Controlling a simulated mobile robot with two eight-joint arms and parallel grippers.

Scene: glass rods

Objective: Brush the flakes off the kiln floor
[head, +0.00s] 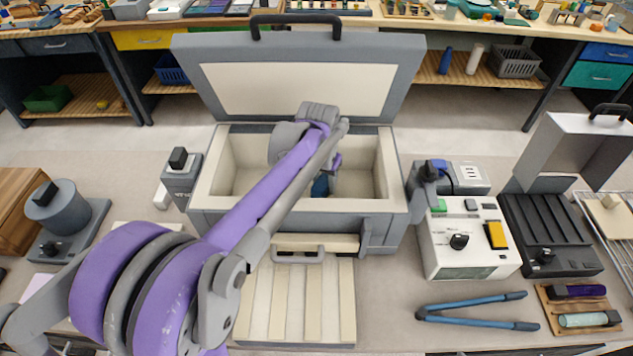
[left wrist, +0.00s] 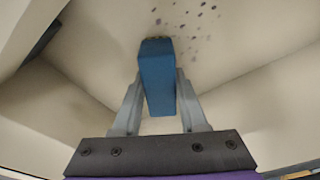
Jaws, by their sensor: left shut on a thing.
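The kiln (head: 355,205) stands in the middle of the table with its lid (head: 300,92) raised and its cream inside open. My left arm reaches over the front wall, and my left gripper is down inside the kiln, mostly hidden by the arm in the head view. In the left wrist view my left gripper (left wrist: 158,85) is shut on a blue brush (left wrist: 158,78); a bit of its blue also shows in the head view (head: 320,186). Dark flakes (left wrist: 185,28) lie scattered on the kiln floor (left wrist: 235,40), just beyond the brush tip. I cannot tell whether the tip touches the floor. My right gripper is not in view.
A white control box (head: 465,240) and a black ribbed unit (head: 550,235) stand right of the kiln. Blue-handled tongs (head: 475,312) lie in front of them. A slatted board (head: 295,310) lies before the kiln. A grey cylindrical device (head: 58,212) stands at left.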

